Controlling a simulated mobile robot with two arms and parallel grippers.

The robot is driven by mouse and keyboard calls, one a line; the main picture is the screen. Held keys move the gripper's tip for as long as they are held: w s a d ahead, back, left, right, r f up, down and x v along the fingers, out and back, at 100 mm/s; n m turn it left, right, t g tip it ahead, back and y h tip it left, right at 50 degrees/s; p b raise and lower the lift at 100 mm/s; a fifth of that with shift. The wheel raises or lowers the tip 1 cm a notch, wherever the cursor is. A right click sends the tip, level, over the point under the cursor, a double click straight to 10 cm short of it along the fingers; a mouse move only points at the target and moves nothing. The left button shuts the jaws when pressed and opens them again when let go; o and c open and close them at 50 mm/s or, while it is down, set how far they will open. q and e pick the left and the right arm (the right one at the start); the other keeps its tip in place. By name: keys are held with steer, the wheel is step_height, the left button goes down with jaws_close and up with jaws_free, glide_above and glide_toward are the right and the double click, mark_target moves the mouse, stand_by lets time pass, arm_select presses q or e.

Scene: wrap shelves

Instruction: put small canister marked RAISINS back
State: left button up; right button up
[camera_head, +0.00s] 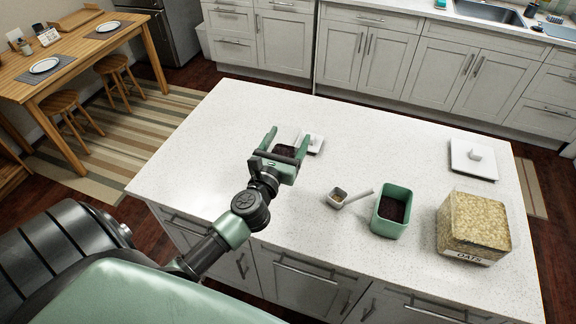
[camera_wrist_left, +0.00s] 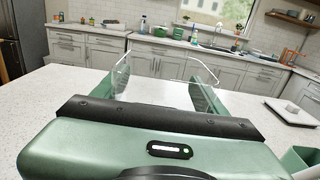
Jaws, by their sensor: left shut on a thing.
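My left gripper (camera_head: 288,138) is over the island counter, shut on a small clear canister (camera_head: 285,150) with dark contents. In the left wrist view the gripper (camera_wrist_left: 160,88) has the canister's clear walls and rim between its fingers. No RAISINS label can be read, and the gripper hides much of the canister. A small white lid with a knob (camera_head: 313,144) lies on the counter just right of the fingers. My right gripper is not in view.
A scoop (camera_head: 338,198), an open green container (camera_head: 392,212) with dark contents and a clear OATS canister (camera_head: 472,225) stand to the right. A large white lid (camera_head: 474,158) lies behind them. The counter's left part (camera_head: 190,150) is clear.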

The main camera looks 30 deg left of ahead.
arm_select(q)
step_height(320, 180, down, 5)
steer(key=shift+r+b, duration=0.1)
steer(key=shift+b, duration=0.95)
steer(key=shift+f+b, duration=1.2)
steer(key=shift+f, duration=0.65)
steer(key=shift+f, duration=0.2)
steer(key=o, duration=1.8)
steer(key=shift+r, duration=0.3)
steer(key=b+v, duration=0.1)
steer(key=v, duration=0.2)
steer(key=b+v, duration=0.1)
steer(key=v, duration=0.3)
steer(key=b+v, duration=0.1)
steer(key=v, duration=0.2)
steer(key=shift+s+f, duration=0.3)
steer(key=shift+s, duration=0.1)
steer(key=shift+s+d+r, duration=0.2)
steer(key=shift+s, duration=0.45)
